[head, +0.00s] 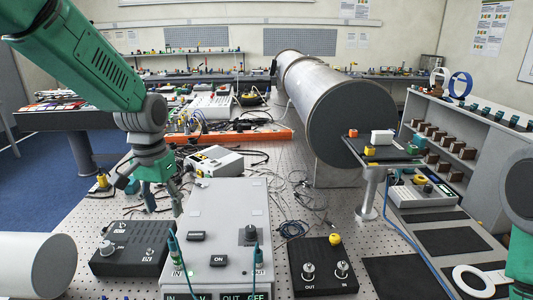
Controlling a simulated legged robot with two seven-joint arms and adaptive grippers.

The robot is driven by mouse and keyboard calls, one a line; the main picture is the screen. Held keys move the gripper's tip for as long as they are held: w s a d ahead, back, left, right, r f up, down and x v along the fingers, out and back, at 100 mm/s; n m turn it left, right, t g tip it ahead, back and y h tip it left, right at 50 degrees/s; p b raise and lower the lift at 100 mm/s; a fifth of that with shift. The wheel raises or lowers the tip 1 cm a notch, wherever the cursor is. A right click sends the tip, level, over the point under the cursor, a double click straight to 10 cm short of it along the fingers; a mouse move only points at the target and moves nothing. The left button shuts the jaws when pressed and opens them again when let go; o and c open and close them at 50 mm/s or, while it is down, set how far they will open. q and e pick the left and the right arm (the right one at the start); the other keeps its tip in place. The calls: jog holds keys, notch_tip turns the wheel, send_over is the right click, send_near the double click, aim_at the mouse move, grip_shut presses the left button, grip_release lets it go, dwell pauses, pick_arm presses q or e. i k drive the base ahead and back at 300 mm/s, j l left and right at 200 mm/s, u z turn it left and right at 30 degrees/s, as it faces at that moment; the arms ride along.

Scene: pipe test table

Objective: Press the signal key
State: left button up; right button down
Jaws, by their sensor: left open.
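My left gripper (163,207) hangs with its fingers down and apart, empty, above the perforated table just behind the left black box (130,247). That box has a round knob. A grey control box (222,215) stands right of the gripper, with a black ON key (218,260), a second dark key (195,235), a black knob and green-tipped leads. A black box (318,268) to its right has OUT and IN connectors and a yellow button (335,239). I cannot tell which of these is the signal key. Only part of my right arm shows at the right edge.
A large metal pipe (330,90) lies across the table's back right, beside a small stand (372,190). A white cylinder (35,265) is at the lower left. Loose cables (295,205) lie behind the right black box. An orange bar (230,135) crosses farther back.

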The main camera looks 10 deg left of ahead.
aim_at(218, 261)
jog(key=k, duration=1)
